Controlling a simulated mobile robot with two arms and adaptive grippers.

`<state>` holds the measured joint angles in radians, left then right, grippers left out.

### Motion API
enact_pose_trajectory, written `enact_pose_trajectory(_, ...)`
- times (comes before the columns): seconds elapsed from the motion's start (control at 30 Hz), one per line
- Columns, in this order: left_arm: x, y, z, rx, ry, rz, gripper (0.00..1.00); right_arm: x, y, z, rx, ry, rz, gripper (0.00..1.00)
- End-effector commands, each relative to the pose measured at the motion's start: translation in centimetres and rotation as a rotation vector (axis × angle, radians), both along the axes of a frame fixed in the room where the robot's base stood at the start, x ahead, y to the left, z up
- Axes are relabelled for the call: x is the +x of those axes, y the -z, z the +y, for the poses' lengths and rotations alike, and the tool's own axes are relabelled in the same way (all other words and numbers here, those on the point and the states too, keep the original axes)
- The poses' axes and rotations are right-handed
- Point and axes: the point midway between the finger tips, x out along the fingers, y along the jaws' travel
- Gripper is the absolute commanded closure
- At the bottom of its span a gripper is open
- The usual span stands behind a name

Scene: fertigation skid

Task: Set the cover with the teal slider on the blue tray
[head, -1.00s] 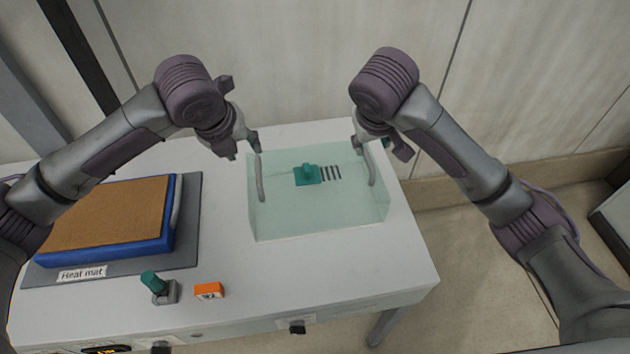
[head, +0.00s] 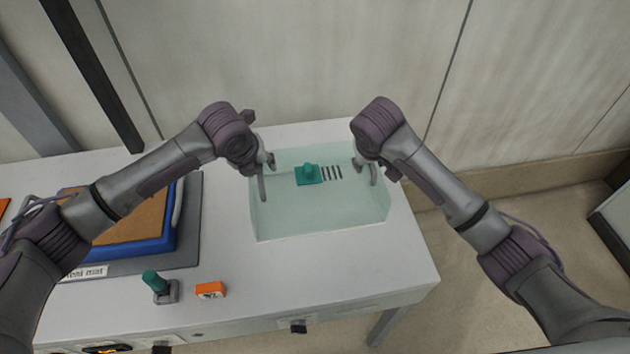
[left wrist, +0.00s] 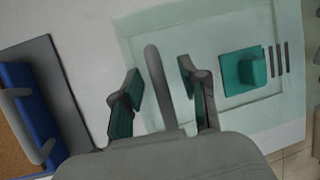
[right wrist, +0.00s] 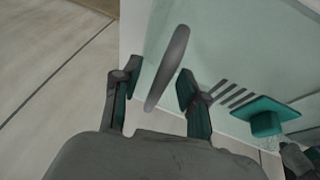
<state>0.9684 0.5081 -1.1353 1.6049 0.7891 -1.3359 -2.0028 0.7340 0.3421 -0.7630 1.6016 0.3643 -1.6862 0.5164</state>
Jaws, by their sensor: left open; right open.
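The clear cover (head: 320,215) with the teal slider (head: 308,174) stands on the white table, with a grey handle on its left and right sides. The blue tray (head: 150,246) with brown filling lies at the left on a dark mat, partly hidden by my left arm. My left gripper (left wrist: 155,88) is open, its fingers on either side of the cover's left handle (left wrist: 158,85). My right gripper (right wrist: 155,85) is open, its fingers on either side of the right handle (right wrist: 168,65). I cannot tell whether the fingers touch the handles.
The dark heat mat (head: 190,225) reaches out around the tray. A green-topped lever (head: 156,284) and an orange block (head: 210,290) stand near the table's front edge. The table (head: 330,270) is clear in front of the cover. A wall stands behind.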

Motion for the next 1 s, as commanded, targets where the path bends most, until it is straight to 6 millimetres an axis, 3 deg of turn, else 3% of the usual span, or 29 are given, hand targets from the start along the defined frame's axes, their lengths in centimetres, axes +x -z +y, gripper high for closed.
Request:
enact_pose_trajectory(0.13, -0.01, -0.01, -0.01, 0.000, 0.000, 0.000, 0.57, -0.02, 0.01, -0.01, 0.000, 0.000, 0.001, 0.57)
enact_pose_trajectory(0.4, -0.02, -0.03, -0.01, 0.000, 0.000, 0.000, 1.00, -0.03, -0.02, -0.01, 0.000, 0.000, 0.001, 1.00)
enact_pose_trajectory(1.0, 0.03, -0.72, 0.00, -0.001, 0.000, -0.001, 1.00, 0.01, -0.68, 0.00, 0.000, 0.000, -0.001, 1.00)
